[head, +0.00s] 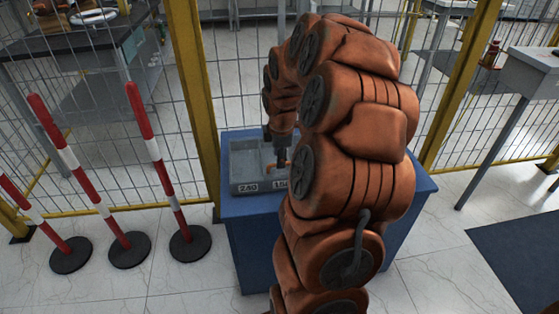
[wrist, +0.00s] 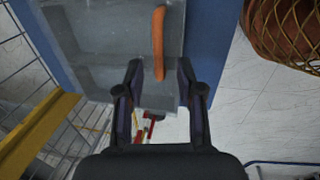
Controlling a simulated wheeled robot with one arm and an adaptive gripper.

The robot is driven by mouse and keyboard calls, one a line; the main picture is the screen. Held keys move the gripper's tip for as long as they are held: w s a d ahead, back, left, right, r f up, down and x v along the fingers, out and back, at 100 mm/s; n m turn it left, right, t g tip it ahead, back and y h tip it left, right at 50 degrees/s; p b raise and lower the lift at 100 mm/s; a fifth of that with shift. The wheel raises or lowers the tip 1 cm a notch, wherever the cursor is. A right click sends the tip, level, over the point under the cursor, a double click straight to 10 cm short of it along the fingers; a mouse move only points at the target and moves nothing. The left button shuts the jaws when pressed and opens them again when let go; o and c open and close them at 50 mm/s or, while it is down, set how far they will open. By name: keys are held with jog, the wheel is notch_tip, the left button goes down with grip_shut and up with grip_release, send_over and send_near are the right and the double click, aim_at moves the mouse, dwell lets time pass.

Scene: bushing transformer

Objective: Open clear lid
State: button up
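The clear lid (wrist: 115,45) shows in the wrist view as a greyish see-through panel over a grey bin. An orange bar handle (wrist: 158,40) stands out on it. My gripper (wrist: 159,68) is open, with its two dark fingers on either side of the handle's near end and a visible gap on both sides. My arm hides the bin's right part. I cannot tell the exact height of the fingertips above the lid.
The bin sits on a blue cabinet (head: 245,230). Behind it stands a wire fence with yellow posts (head: 192,80). Red-and-white poles (head: 160,165) on black bases stand at the left. A grey table (head: 530,72) is at the right. Floor in front of the poles is clear.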

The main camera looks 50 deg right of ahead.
jog(key=shift+w+d+f, duration=0.1)
jog(key=shift+w+f, duration=0.05)
jog(key=shift+f, duration=0.9)
grip_shut()
